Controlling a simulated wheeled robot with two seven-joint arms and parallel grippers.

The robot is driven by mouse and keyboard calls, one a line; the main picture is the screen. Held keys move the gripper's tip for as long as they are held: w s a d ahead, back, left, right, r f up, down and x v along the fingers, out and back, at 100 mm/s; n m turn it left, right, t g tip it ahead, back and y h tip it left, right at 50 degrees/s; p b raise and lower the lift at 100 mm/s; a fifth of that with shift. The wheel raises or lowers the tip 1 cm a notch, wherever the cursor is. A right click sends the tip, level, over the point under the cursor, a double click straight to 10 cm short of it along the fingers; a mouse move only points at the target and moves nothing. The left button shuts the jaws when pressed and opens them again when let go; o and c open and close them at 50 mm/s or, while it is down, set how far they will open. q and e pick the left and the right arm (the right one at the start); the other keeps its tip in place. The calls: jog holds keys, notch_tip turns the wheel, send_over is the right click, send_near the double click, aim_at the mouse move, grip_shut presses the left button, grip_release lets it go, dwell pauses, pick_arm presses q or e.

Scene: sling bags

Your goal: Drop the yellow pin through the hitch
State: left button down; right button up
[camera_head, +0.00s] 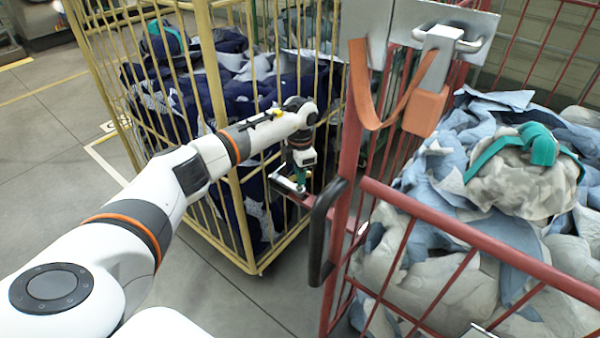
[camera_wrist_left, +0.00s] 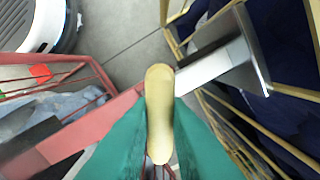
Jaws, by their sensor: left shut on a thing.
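The yellow pin (camera_wrist_left: 160,112) shows in the left wrist view as a pale yellow rounded bar. It is held between the teal fingers of my left gripper (camera_wrist_left: 160,135), which are shut on it. In the head view my left gripper (camera_head: 298,176) is low between the two cages, above the hitch. The hitch has a red bar (camera_head: 322,204) from the red cage and a silver metal piece (camera_head: 286,184) on the yellow cage side. In the left wrist view the silver piece (camera_wrist_left: 205,66) lies beyond the pin. The pin's lower end and the hole are hidden. My right gripper is not in view.
A yellow cage (camera_head: 247,225) with dark blue cloth stands behind my left arm. A red cage (camera_head: 480,245) with pale blue and grey cloth stands at right. A metal plate (camera_head: 390,30) with an orange strap (camera_head: 362,85) is above it. Floor (camera_head: 60,150) is clear at left.

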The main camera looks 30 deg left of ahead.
pick_arm(q)
jog(key=shift+f, duration=0.5)
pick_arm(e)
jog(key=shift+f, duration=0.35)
pick_arm(q)
jog(key=c, duration=1.3)
grip_release()
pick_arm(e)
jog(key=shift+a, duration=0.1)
pick_arm(q)
jog(key=shift+r, duration=0.1)
notch_tip(320, 180, up, 8)
jog(key=shift+f+p, duration=0.25)
jog(key=shift+p, duration=0.35)
notch_tip(320, 180, up, 4)
jog(key=shift+r+p, duration=0.2)
jog(key=shift+p, duration=0.1)
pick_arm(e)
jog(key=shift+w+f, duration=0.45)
